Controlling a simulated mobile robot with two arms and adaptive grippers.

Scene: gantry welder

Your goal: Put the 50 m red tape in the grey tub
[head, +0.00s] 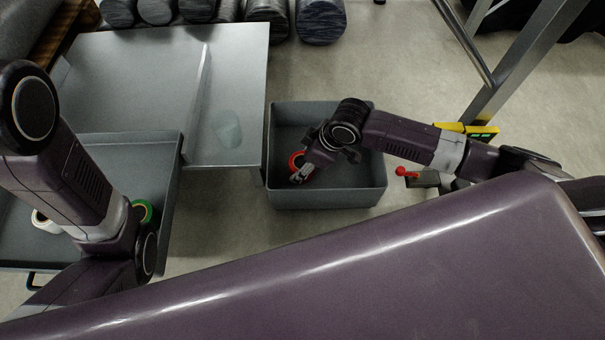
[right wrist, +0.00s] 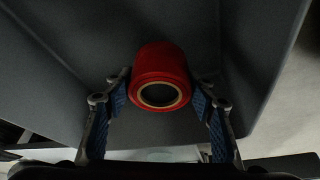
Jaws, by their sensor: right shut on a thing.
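The red tape (head: 296,160) is a short red roll with a tan core. It also shows in the right wrist view (right wrist: 158,66), between the two fingers. My right gripper (head: 302,174) is shut on it and holds it over the left part of the grey tub (head: 325,195). The same gripper shows in the right wrist view (right wrist: 165,100), with a blue-padded finger on each side of the roll. The tub's grey inside lies behind the roll. My left arm is at the left of the head view; its gripper is not visible.
A grey metal table (head: 130,75) with a translucent cup (head: 228,130) stands left of the tub. A grey tray (head: 125,150) at the left has a green roll (head: 144,212) and a white roll (head: 45,221). A red-knobbed lever (head: 401,171) is right of the tub.

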